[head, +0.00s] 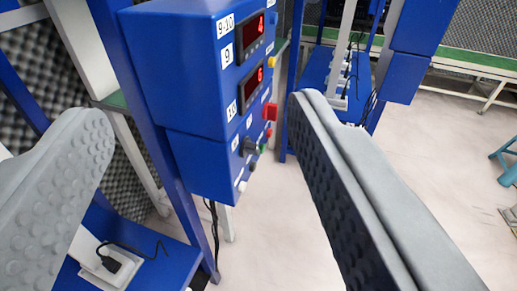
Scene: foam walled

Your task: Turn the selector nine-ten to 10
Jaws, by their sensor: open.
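A blue control box (165,65) labelled "9-10" stands ahead, its panel seen at a slant. A dark knob (249,146), which looks like the selector, sits low on that panel. Small white labels lie beside it, too small to read, and its pointing direction cannot be told. My gripper (195,108) is open and empty, one grey padded finger at the left and one at the right of the picture. The box and knob appear between the fingers, beyond them, with no contact visible.
The panel also carries two red displays (254,29), a red button (270,112), a yellow button (272,62), a green button (263,149) and a white one (242,187). Blue posts and a socket with cable (110,263) stand lower left. Pale floor (430,140) is open at right.

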